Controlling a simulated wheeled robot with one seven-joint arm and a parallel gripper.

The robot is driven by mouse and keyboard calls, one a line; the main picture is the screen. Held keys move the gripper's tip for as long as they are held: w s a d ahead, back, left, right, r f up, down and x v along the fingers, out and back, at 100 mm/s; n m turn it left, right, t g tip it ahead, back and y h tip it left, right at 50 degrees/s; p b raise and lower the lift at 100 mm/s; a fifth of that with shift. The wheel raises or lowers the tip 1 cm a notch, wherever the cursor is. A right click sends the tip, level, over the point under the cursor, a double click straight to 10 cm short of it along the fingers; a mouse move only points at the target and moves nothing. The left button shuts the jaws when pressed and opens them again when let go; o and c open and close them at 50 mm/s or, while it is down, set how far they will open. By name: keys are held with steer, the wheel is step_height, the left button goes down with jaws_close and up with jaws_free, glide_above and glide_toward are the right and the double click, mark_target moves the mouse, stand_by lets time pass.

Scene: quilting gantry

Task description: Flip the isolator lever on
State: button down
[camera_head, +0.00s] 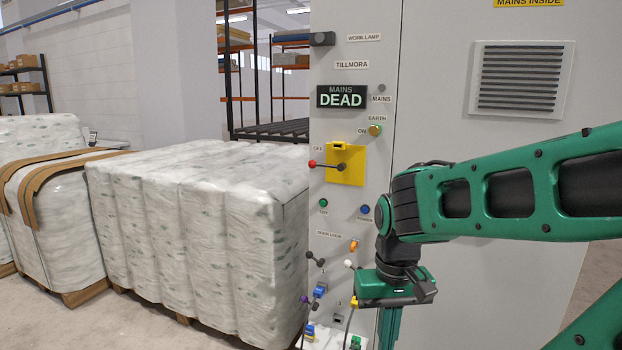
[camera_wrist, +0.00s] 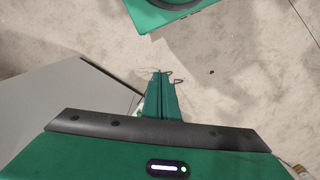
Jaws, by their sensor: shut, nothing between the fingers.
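The isolator lever (camera_head: 327,165) is a dark handle with a red knob, on a yellow plate on the grey cabinet front. It points left, lying about level, with the knob just past the plate's left edge. In the wrist view my gripper (camera_wrist: 160,88) is shut and empty over bare floor. The lever does not show there.
A display (camera_head: 341,97) above the lever reads MAINS DEAD. An earth knob (camera_head: 375,130), a green button (camera_head: 323,203), a blue button (camera_head: 365,209) and several small levers and cables surround the yellow plate. Wrapped pallets (camera_head: 200,230) stand close to the cabinet's left.

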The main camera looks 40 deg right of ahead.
steer(key=w+d+r+n+t+h, duration=0.1)
steer(key=w+d+n+t+h, duration=0.2)
steer(key=w+d, duration=0.7)
steer(key=w+d+r+n+t+h, duration=0.15)
steer(key=w+d+t+h, duration=0.3)
steer(key=w, duration=0.95)
steer(key=w+d+r+n+t+h, duration=0.1)
steer(key=w+d+r+n+t, duration=0.15)
steer(key=w, duration=0.25)
steer(key=w+d+r+n+t+h, duration=0.1)
steer(key=w+r+n+t, duration=0.1)
steer(key=w+t, duration=0.3)
steer(key=w+a+r+n+t+y, duration=0.1)
steer(key=w+a+r+n+t, duration=0.1)
steer(key=t, duration=0.5)
steer(key=shift+w+a+r+n, duration=0.2)
steer(key=shift+a+r+n, duration=0.6)
steer(key=shift+r+n, duration=0.65)
steer(key=shift+f, duration=0.15)
